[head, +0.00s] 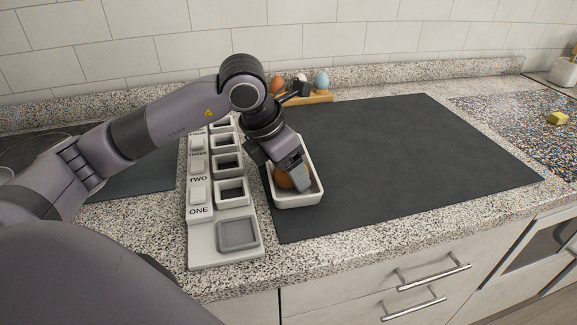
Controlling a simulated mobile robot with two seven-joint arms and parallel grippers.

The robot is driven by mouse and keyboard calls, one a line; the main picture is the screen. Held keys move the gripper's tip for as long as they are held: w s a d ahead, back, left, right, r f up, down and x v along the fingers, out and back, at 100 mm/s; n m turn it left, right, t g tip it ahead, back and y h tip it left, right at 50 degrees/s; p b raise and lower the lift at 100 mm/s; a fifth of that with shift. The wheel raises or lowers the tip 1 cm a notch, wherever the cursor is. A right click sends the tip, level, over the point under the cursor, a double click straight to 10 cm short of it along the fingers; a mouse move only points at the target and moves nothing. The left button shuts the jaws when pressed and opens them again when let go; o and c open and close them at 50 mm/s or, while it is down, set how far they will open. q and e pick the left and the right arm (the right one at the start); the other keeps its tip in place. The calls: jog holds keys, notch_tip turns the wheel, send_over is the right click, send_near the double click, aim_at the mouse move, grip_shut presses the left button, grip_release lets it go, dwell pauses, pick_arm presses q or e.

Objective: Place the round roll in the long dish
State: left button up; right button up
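The long dish (300,201) is white with raised walls and lies on the dark mat, right beside the numbered board. The round roll (283,181) is brown and shows inside the dish's outline, partly covered by a finger. My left gripper (290,180) points down over the dish, with a finger against or just in front of the roll. The far finger is hidden, so I cannot tell whether the gripper grips the roll or whether the roll rests on the dish floor. My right gripper is out of view.
A white board (198,243) with square frames and number labels stands left of the dish. Behind are a wooden holder (318,98) and a blue egg (322,80). A yellow block (557,118) lies far right. The dark mat (420,150) is clear right of the dish.

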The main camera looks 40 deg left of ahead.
pick_arm(q)
jog(key=shift+f, duration=0.1)
jog(key=o, duration=0.7)
jog(key=shift+o, duration=0.2)
jog(key=shift+r, duration=0.3)
jog(key=v, duration=1.1)
jog(key=shift+s+r+p, duration=0.2)
jog(key=shift+r+p, duration=0.1)
jog(key=shift+r, duration=0.05)
